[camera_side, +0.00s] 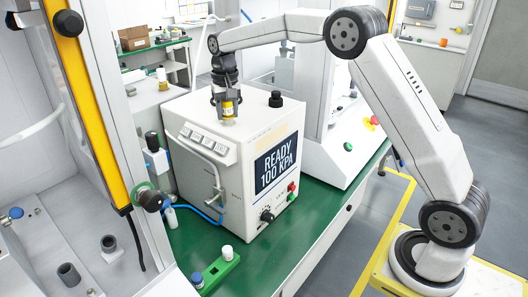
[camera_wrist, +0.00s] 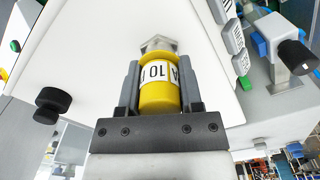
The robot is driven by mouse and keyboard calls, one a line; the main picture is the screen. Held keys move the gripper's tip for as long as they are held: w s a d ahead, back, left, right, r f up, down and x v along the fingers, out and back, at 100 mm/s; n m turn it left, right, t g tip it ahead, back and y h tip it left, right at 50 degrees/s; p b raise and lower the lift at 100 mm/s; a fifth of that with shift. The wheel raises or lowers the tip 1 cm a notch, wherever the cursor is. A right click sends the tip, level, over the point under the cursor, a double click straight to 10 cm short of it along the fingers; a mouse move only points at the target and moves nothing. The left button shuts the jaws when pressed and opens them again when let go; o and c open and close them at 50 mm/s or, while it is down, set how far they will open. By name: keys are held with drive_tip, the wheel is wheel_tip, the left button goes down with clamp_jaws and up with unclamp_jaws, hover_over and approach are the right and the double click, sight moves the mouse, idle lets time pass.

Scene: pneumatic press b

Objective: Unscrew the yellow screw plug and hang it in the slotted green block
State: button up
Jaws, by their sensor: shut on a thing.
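The yellow screw plug (camera_wrist: 159,96) is a short cylinder with a white label, seen between my two fingers in the wrist view. It also shows in the side view (camera_side: 228,109) at the top of the white press box. My gripper (camera_wrist: 158,84) is shut on it from both sides; in the side view my gripper (camera_side: 227,100) points down. A grey metal hex fitting (camera_wrist: 158,44) shows at the plug's far end; I cannot tell how far the plug is threaded in. The green block (camera_side: 229,268) is low at the front, holding a white-capped and a blue-capped piece.
The white press box (camera_side: 222,158) has a display reading "READY 100 KPA" (camera_side: 276,163), a black knob (camera_side: 275,99) on top and a handle (camera_side: 214,175) in front. A yellow-edged frame (camera_side: 88,110) stands left. The green table (camera_side: 270,262) is clear right of the block.

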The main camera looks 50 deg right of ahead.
drive_tip(key=shift+n, duration=0.8)
drive_tip(key=shift+n, duration=1.1)
drive_tip(key=shift+r+n, duration=0.1)
drive_tip(key=shift+n, duration=0.5)
drive_tip(key=shift+n, duration=0.8)
drive_tip(key=shift+n, duration=0.3)
